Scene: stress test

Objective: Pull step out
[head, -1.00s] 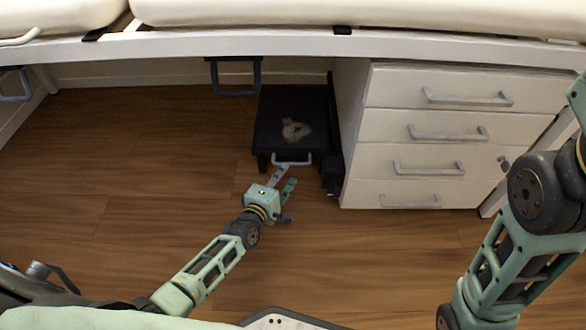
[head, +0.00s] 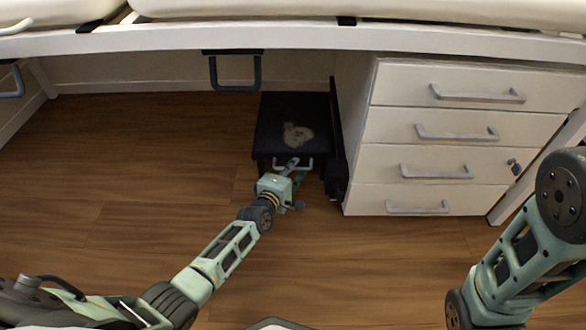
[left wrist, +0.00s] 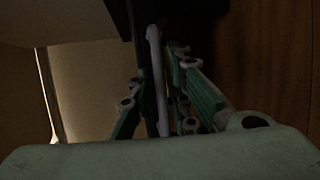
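The step (head: 275,133) is a low black stool with a pale worn patch on top, under the bench beside the white drawer unit. A light grey handle (head: 308,165) is on its front edge. My left gripper (head: 296,171) is at this handle, its green fingers partly overlapping it. In the left wrist view the handle bar (left wrist: 157,85) runs between the two fingers of my left gripper (left wrist: 158,98), with a visible gap on the left side. The gripper looks open around the bar; contact cannot be told. My right gripper is out of view.
The white drawer unit (head: 357,190) stands close to the right of the step. Another dark handle (head: 235,88) hangs under the bench frame (head: 300,40), left of the step. The wooden floor (head: 140,170) in front and to the left is clear.

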